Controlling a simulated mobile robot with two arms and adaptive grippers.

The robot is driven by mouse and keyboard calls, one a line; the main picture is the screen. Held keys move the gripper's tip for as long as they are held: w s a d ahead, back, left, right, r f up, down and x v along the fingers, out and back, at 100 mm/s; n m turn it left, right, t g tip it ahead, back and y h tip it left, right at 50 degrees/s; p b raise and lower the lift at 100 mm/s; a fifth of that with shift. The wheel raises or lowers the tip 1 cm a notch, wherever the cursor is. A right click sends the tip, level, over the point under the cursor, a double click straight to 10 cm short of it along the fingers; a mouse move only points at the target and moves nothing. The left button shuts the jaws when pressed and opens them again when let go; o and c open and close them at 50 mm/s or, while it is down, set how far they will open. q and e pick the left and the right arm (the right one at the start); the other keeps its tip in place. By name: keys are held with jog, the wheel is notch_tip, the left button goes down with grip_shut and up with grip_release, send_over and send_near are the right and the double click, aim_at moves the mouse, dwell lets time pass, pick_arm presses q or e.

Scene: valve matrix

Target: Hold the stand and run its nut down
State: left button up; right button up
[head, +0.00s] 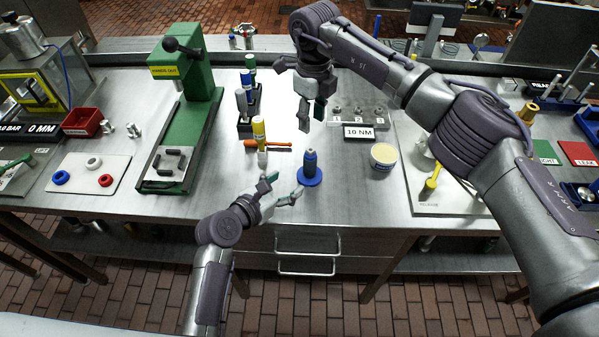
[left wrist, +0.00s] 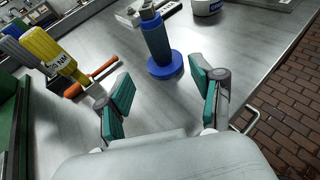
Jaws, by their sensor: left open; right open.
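The stand is a dark blue upright post (head: 310,162) on a round blue base (head: 309,177), standing near the front edge of the steel bench. It also shows in the left wrist view (left wrist: 156,42), beyond the fingers. My right gripper (head: 311,113) is open and empty, above and behind the stand.
A yellow-banded driver (head: 259,135) and an orange-handled tool (head: 277,145) are left of the stand. Behind are a plate with numbered studs (head: 371,112) and a "10 NM" sign (head: 359,132). A cream-topped tub (head: 383,157) stands right. A green press (head: 196,90) is farther left.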

aim_at(306, 170)
pick_arm(q)
jog(key=x, duration=1.1)
jog(key=shift+w+d+f, duration=0.15)
jog(key=shift+w, duration=0.15)
grip_shut()
pick_arm(e)
jog(key=shift+o, duration=0.2)
